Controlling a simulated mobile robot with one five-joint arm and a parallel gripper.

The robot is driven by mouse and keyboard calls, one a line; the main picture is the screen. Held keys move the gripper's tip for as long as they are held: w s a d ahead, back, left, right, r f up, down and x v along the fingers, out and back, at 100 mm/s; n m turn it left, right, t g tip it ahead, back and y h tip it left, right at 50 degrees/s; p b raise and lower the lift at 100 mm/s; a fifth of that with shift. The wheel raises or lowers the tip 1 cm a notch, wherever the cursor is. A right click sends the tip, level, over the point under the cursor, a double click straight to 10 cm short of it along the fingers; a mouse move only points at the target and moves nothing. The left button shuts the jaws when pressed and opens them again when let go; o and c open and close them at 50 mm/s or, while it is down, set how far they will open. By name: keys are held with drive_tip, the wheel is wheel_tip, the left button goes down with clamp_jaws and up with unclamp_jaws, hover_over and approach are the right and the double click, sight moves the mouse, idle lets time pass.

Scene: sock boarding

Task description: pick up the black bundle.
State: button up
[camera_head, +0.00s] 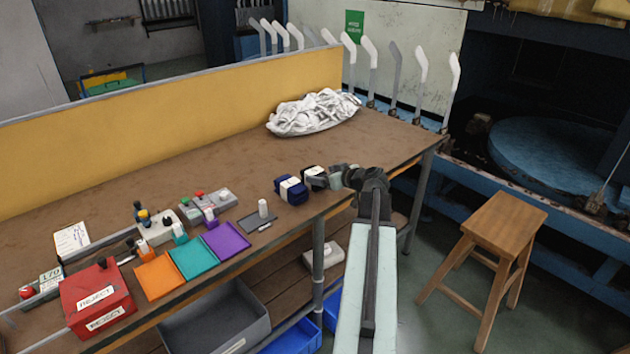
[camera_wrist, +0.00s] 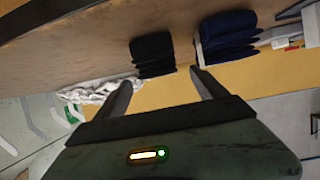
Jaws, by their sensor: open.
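The black bundle (camera_head: 313,179), with a white band, lies on the brown table (camera_head: 350,150) near its front edge. In the wrist view the black bundle (camera_wrist: 152,54) sits just beyond my fingertips, roughly in line with the gap between them. My gripper (camera_head: 338,177) is at the bundle's right side in the head view and partly hides that area. In the wrist view my gripper (camera_wrist: 162,78) is open, with nothing visible between its fingers. I cannot tell whether a finger touches the bundle.
A navy bundle (camera_head: 290,190) lies close left of the black one; it also shows in the wrist view (camera_wrist: 228,36). A white cloth pile (camera_head: 312,112) lies behind. Orange, teal and purple pads (camera_head: 226,240) and a red reject box (camera_head: 97,300) are left. A stool (camera_head: 490,240) stands right.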

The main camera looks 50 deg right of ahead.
sight(317, 173)
drive_tip(key=b+x, duration=0.2)
drive_tip(key=x, duration=0.3)
drive_tip(key=shift+w+d+f, duration=0.1)
drive_tip(key=shift+w+f, duration=0.1)
drive_tip(key=shift+w, duration=0.1)
drive_tip(key=shift+r, duration=0.1)
